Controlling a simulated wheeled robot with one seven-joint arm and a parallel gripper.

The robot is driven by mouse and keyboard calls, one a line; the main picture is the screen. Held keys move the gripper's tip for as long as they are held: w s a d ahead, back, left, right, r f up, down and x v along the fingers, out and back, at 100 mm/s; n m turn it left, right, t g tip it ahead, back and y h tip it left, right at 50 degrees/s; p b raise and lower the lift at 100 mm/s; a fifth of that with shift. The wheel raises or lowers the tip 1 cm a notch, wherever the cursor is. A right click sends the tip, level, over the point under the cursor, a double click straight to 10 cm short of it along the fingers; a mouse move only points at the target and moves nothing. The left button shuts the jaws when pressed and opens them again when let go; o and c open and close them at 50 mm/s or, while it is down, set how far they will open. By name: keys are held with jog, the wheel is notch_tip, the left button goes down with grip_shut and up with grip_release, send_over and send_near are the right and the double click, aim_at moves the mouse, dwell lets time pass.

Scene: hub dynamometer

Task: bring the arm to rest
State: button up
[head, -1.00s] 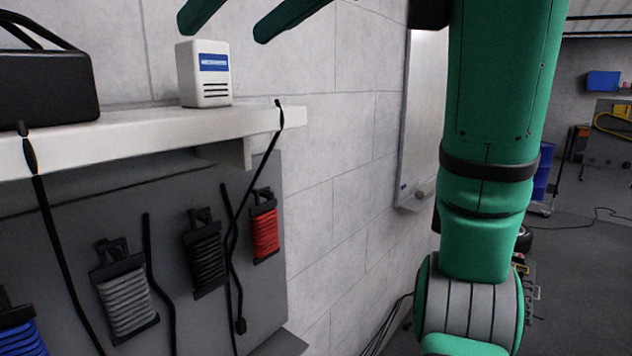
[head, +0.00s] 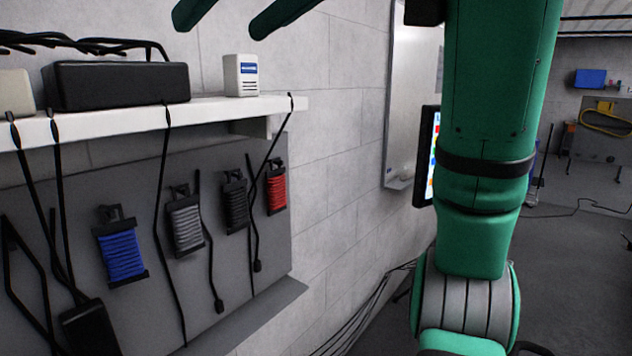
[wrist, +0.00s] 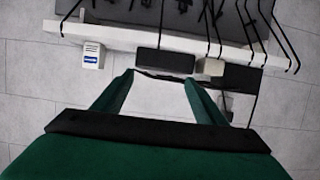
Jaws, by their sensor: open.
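My gripper shows in the wrist view (wrist: 158,88) with its two green fingers spread apart and nothing between them. In the head view only the green fingertips of my gripper (head: 228,14) show at the top edge, above the shelf and clear of it. My green arm runs down the right half of the head view and hides part of the room behind it.
A white wall shelf (head: 90,122) holds a black box (head: 118,86) and a small white box (head: 241,76). A grey panel (head: 75,190) below carries blue, grey, black and red cord winders. A whiteboard (head: 408,90) hangs beyond. Open floor (head: 575,270) lies right.

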jog(key=w+d+f+m+t+y, duration=0.1)
jog(key=w+d+f+m+t, duration=0.15)
jog(key=w+f, duration=0.9)
jog(key=w+d+f+m+t+y, duration=0.1)
jog(key=w+f+m, duration=0.3)
jog(key=w+f, duration=0.75)
jog(key=d+f+m+t+h, duration=0.2)
jog(key=f+m+h, duration=0.1)
jog(key=f, duration=1.4)
jog(key=d+f+m+t+h, duration=0.1)
jog(key=f+m+t+h, duration=0.25)
jog(key=f, duration=1.45)
jog(key=s+d+f+m+g+h, duration=0.15)
jog(key=s+f+h, duration=0.45)
jog(key=s+f, duration=1.8)
jog(key=s+r+n, duration=0.1)
jog(key=s+n, duration=0.3)
jog(key=s, duration=2.3)
jog(key=shift+s+r+g, duration=0.35)
jog(key=shift+r, duration=0.05)
jog(key=shift+d+h, duration=0.1)
jog(key=shift+h, duration=0.15)
